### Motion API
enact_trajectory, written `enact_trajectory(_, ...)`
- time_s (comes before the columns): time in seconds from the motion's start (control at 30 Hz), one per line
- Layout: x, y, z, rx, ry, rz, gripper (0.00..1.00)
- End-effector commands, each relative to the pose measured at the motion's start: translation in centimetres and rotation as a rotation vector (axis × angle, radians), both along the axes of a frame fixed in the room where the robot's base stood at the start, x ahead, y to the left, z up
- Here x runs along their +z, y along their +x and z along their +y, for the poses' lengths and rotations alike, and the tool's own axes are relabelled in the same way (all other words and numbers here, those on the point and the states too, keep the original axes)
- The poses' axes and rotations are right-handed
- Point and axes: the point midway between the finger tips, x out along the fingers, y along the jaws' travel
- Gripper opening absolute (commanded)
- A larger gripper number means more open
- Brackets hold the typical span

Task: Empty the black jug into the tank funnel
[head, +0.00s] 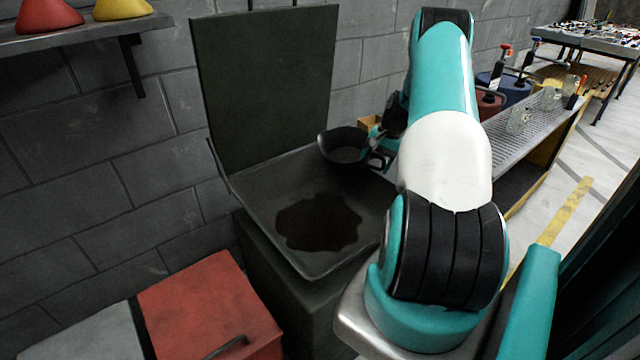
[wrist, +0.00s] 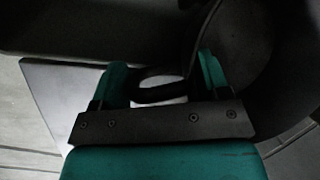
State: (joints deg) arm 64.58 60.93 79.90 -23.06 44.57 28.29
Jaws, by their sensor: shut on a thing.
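The black jug (head: 343,146) is in the head view, above the back right part of a wide dark square basin (head: 275,190), which looks like the tank funnel. A dark brown puddle (head: 318,222) lies on the basin's floor. The jug's open top shows and it seems tilted; I cannot tell whether liquid is left in it or flowing. My gripper (head: 377,138) is shut on the jug's handle at the jug's right side. In the wrist view, the handle (wrist: 160,93) sits between the two teal fingers, and the jug's dark body (wrist: 243,60) fills the upper right.
A dark upright lid (head: 263,85) stands behind the basin, against the block wall. A red box (head: 212,308) stands front left. A shelf (head: 85,33) holds red and yellow cones.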

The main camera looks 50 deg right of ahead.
Motion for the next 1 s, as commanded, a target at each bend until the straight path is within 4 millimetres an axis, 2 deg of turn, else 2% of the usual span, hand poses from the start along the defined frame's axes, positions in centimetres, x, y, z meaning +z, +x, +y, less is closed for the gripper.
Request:
enact_trajectory(0.1,1.0,0.0,-0.7,0.002,0.061,0.005,0.31)
enact_trajectory(0.4,0.9,0.4,-1.5,0.007,0.178,0.005,0.31)
enact_trajectory(1.0,0.9,0.2,-1.9,0.016,0.239,0.017,0.31)
